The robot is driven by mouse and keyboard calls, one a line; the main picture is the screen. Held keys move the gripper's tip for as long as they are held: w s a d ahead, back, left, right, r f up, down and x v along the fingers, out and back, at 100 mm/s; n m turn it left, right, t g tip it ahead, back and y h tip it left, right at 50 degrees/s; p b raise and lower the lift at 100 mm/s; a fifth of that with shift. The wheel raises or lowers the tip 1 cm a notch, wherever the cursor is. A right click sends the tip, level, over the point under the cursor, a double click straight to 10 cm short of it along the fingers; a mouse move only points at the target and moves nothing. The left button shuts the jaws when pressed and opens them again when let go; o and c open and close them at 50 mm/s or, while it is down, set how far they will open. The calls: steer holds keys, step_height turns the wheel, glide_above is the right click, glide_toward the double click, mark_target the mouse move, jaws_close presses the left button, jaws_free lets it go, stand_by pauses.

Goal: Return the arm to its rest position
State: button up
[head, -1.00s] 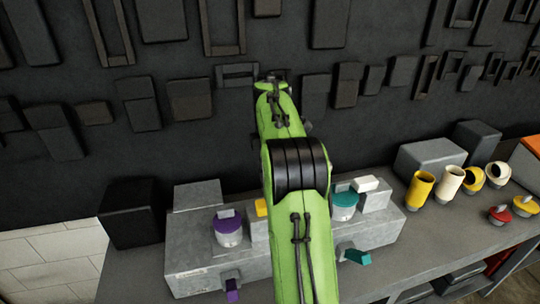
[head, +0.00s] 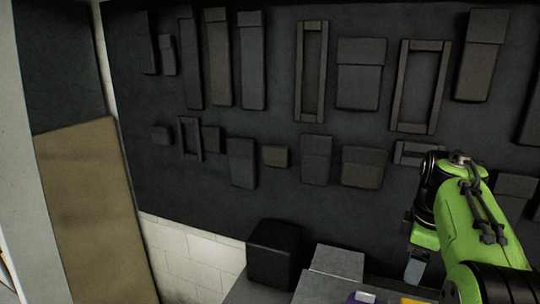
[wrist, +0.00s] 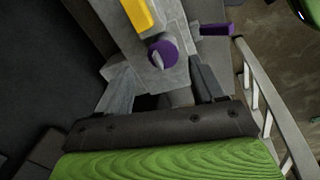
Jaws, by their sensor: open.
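My green arm (head: 480,225) stands at the right edge of the head view, raised in front of the dark wall panel. In the wrist view my gripper (wrist: 160,65) is open, its two grey fingers apart with nothing held between them. Beyond the fingers is a grey block fixture (wrist: 150,75) with a purple-capped piece (wrist: 163,52) and a yellow piece (wrist: 138,14) on it. They look clear of the fingers. In the head view the lower arm is cut off by the frame.
A black box (head: 273,253) and a grey block (head: 336,262) stand on the bench at the bottom. The dark panel (head: 270,100) holds several dark shapes. A tan board (head: 90,205) leans at left. A pale railing (wrist: 262,95) shows in the wrist view.

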steer(key=s+a+m+t+b, duration=0.2)
steer(key=s+a+m, duration=0.2)
steer(key=s+a, duration=0.55)
steer(key=s+a+f+m+t+b, duration=0.1)
steer(key=s+a+f+m+t, duration=0.1)
steer(key=s+a+f+m, duration=0.4)
steer(key=s+a+f, duration=0.2)
steer(key=s+f, duration=0.1)
steer(key=s, duration=0.2)
steer(key=shift+a+t+y, duration=0.3)
steer(key=shift+a, duration=0.1)
